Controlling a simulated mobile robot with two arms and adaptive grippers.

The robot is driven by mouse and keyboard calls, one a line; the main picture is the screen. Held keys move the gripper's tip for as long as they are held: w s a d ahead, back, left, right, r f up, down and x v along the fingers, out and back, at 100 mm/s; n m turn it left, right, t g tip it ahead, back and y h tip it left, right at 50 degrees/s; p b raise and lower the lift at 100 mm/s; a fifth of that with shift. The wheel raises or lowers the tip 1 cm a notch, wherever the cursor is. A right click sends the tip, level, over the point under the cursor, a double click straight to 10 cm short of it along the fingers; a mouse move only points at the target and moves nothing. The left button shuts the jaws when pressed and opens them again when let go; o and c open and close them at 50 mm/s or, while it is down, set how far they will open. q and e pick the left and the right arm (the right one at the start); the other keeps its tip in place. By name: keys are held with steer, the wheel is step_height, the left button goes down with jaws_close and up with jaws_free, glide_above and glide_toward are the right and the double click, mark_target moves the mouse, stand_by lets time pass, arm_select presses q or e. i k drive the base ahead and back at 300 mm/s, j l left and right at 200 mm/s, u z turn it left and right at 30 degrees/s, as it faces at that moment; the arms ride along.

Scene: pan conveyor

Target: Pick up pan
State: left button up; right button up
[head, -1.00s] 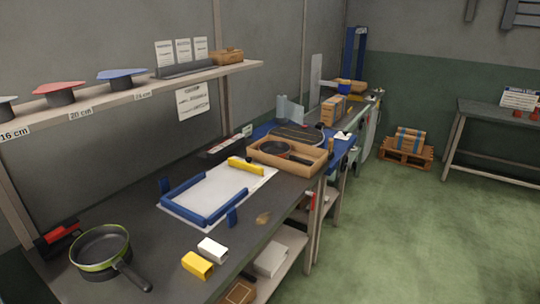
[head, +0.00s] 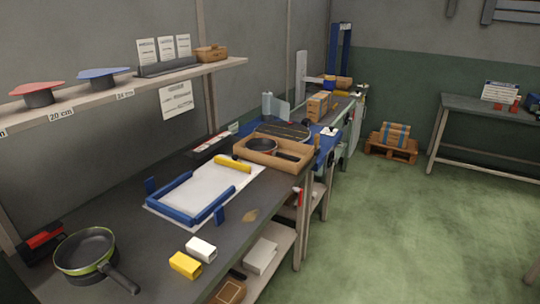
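A dark pan with a green rim (head: 85,251) sits upright on the near left of the grey workbench. Its black handle points toward the lower right, to the bench's front edge. A second dark pan (head: 262,145) lies in a wooden tray (head: 302,161) at the far end of the bench, its handle pointing right. Neither of my grippers is in view.
A white sheet with a blue frame (head: 187,211) and a yellow bar (head: 233,164) lies mid-bench. White (head: 201,249) and yellow (head: 185,265) blocks sit near the front edge. A shelf (head: 130,88) with lids hangs above. The green floor (head: 390,230) at right is clear.

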mark_target(266, 146)
steer(key=i+l+u, duration=0.25)
steer(key=i+l, duration=0.6)
steer(key=i, duration=0.35)
steer(key=i+l+u, duration=0.25)
steer(key=i+l, duration=0.8)
steer(key=i, duration=0.1)
